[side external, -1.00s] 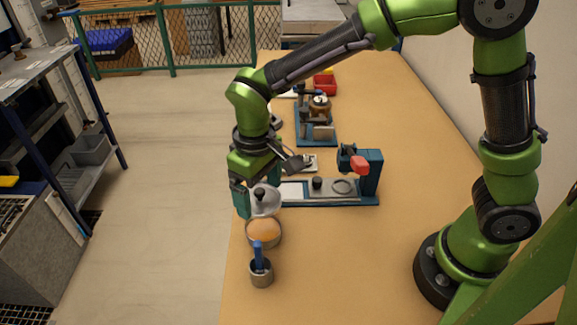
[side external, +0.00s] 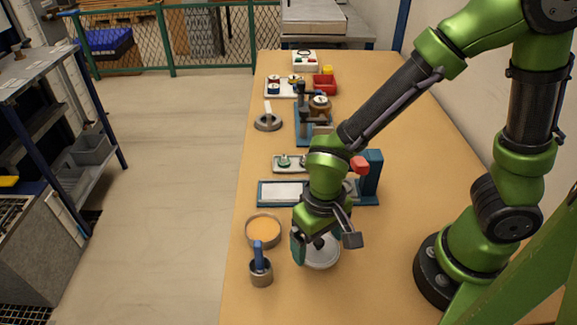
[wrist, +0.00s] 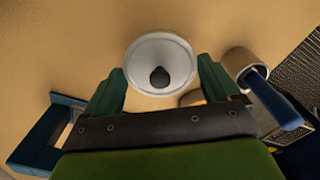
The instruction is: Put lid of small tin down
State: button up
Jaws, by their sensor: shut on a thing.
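The lid (side external: 322,258) is a pale grey disc with a dark knob. It is under my gripper (side external: 318,243), to the right of the open tin (side external: 263,232), which shows orange contents. In the wrist view the lid (wrist: 150,52) lies between the two green fingers, knob towards the camera. My gripper is shut on the lid. The lid is at or just above the table; I cannot tell whether it touches. Part of it is hidden by my gripper. Only a sliver of the tin (wrist: 192,98) shows in the wrist view.
A small metal cup (side external: 261,276) with a blue-handled tool (side external: 257,253) stands in front of the tin. A blue fixture (side external: 371,178) with a red part is behind my gripper. A tray with small parts (side external: 290,162) is farther back. The table's right front is clear.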

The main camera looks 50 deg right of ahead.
aim_at(318, 252)
jog(key=shift+f, duration=1.95)
jog(key=shift+f, duration=0.1)
jog(key=o, duration=0.7)
jog(key=shift+o, duration=0.2)
notch_tip(318, 252, up, 12)
jog(key=shift+r, duration=0.15)
